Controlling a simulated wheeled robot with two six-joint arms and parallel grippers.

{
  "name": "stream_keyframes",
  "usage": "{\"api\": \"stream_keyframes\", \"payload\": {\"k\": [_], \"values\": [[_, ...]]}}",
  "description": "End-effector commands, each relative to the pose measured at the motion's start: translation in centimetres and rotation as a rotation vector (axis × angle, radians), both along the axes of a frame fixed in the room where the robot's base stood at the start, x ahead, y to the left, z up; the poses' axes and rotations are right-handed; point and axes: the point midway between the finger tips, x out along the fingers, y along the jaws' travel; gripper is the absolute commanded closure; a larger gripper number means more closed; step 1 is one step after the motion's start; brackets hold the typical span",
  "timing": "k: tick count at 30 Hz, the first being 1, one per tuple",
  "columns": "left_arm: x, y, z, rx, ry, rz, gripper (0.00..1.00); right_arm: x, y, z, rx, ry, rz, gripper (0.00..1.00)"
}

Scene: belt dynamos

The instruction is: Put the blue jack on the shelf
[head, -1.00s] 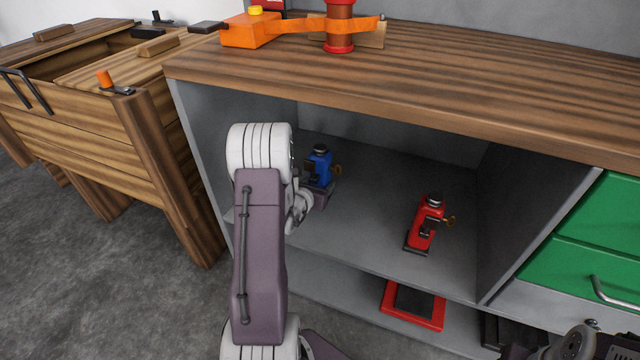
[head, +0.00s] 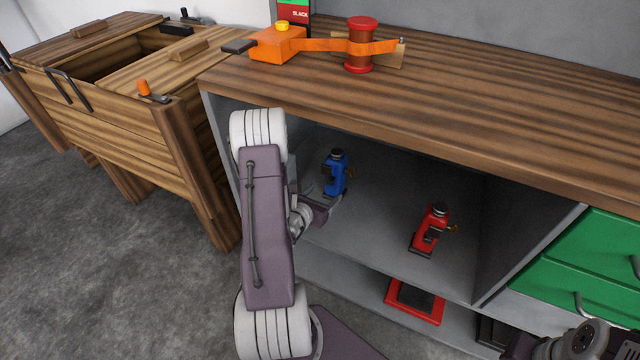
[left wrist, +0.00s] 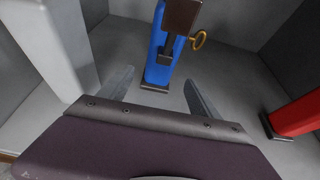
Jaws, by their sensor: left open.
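The blue jack (head: 336,175) stands upright on the grey shelf (head: 375,215) inside the open bay under the wooden top. It has a dark foot, a dark head and a brass key. My left gripper (head: 326,198) is in the bay just in front of it. In the left wrist view the blue jack (left wrist: 158,66) stands beyond the open fingers (left wrist: 158,92), lined up between them and seemingly clear of both. Its top is cut off by that view's edge. My right gripper's fingers do not show; only part of that arm is at the lower right.
A red jack (head: 430,230) stands to the right on the same shelf and also shows in the left wrist view (left wrist: 298,115). Side walls and the wooden top (head: 480,100) enclose the bay. A red-framed tray (head: 415,301) lies below. Green drawers (head: 590,260) are at right.

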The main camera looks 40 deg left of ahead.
Motion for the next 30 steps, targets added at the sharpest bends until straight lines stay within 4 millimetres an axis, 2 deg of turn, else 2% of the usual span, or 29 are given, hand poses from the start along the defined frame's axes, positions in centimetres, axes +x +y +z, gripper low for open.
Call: {"api": "stream_keyframes", "payload": {"k": [1,6,14,17,20,21,23,24,26,27,29,30], "values": [[-0.5,-0.1,1.2,-0.006,0.006,0.002,0.27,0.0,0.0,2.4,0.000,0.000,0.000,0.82],[-1.4,-0.4,1.2,-0.004,0.001,0.002,0.27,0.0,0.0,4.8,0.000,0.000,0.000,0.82],[-1.9,-0.6,0.8,0.000,-0.002,0.004,0.27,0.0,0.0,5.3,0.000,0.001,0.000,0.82],[-1.0,-2.2,1.5,-0.007,-0.015,-0.067,0.27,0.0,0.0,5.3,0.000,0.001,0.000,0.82],[1.2,-9.3,4.1,-0.027,-0.045,-0.356,0.27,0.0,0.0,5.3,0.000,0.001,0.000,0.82],[1.5,-13.7,5.5,-0.025,-0.051,-0.538,0.27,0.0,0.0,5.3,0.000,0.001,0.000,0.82],[-0.1,-20.8,7.3,0.005,-0.041,-0.862,0.27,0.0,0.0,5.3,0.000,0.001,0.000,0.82],[-2.4,-25.1,8.1,0.048,-0.020,-1.090,0.27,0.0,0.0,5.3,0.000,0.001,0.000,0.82],[-7.1,-29.4,8.5,0.154,0.025,-1.419,0.27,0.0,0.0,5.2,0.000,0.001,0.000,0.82],[-10.4,-31.0,8.3,0.254,0.060,-1.631,0.27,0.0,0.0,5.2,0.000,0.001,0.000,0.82],[-14.8,-31.2,7.5,0.450,0.118,-1.923,0.27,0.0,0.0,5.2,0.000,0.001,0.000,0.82],[-16.9,-30.2,6.9,0.610,0.157,-2.099,0.27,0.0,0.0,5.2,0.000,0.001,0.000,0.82]]}}
